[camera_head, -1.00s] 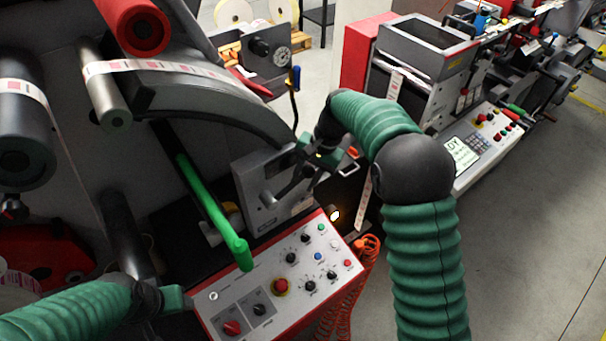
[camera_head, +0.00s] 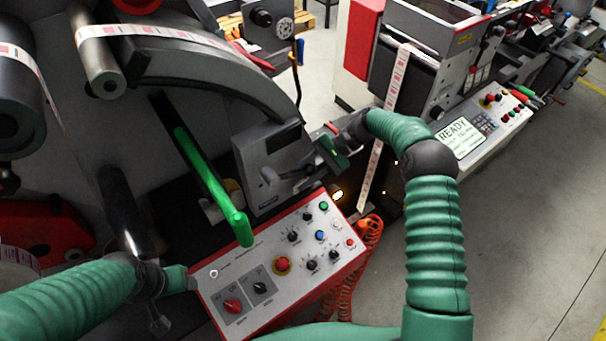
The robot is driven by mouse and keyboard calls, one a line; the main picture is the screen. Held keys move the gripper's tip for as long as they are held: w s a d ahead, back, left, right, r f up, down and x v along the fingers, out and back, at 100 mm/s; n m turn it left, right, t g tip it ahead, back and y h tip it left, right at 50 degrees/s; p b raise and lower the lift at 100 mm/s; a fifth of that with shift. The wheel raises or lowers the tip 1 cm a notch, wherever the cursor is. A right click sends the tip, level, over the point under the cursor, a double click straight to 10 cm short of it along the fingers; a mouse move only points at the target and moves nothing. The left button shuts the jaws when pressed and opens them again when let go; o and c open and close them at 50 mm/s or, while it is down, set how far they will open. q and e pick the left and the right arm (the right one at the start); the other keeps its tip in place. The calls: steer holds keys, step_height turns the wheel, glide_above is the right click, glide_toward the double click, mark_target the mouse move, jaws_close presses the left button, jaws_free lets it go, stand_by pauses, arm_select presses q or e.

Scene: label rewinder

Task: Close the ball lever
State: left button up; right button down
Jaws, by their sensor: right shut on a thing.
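The ball lever (camera_head: 284,176) is a dark handle at the front of a grey box (camera_head: 272,150) in the middle of the head view. My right gripper (camera_head: 320,166) is at the lever's right end and is shut on it. The gripper's own body partly hides the grip. My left gripper (camera_head: 178,279) is at the lower left, near the left edge of the control panel, apart from the lever. I cannot make out its fingers well enough to tell open from shut.
A green handle (camera_head: 207,178) slants down left of the box. The control panel (camera_head: 253,309) with knobs and buttons lies below. A coiled orange hose (camera_head: 352,270) hangs right of the panel. A paper label strip (camera_head: 383,133) runs behind my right arm. Floor is clear at right.

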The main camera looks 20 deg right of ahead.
steer(key=shift+f, duration=0.2)
stand_by(0.3)
steer(key=c, duration=1.4)
jaws_free()
steer(key=shift+c, duration=0.2)
steer(key=o, duration=0.4)
steer(key=shift+o, duration=0.2)
steer(key=shift+d, duration=0.15)
steer(key=b+v, duration=0.2)
steer(key=v, duration=0.5)
steer(key=shift+w+d+b, duration=0.2)
steer(key=shift+d+b, duration=0.15)
steer(key=shift+d, duration=0.05)
steer(key=shift+a, duration=0.1)
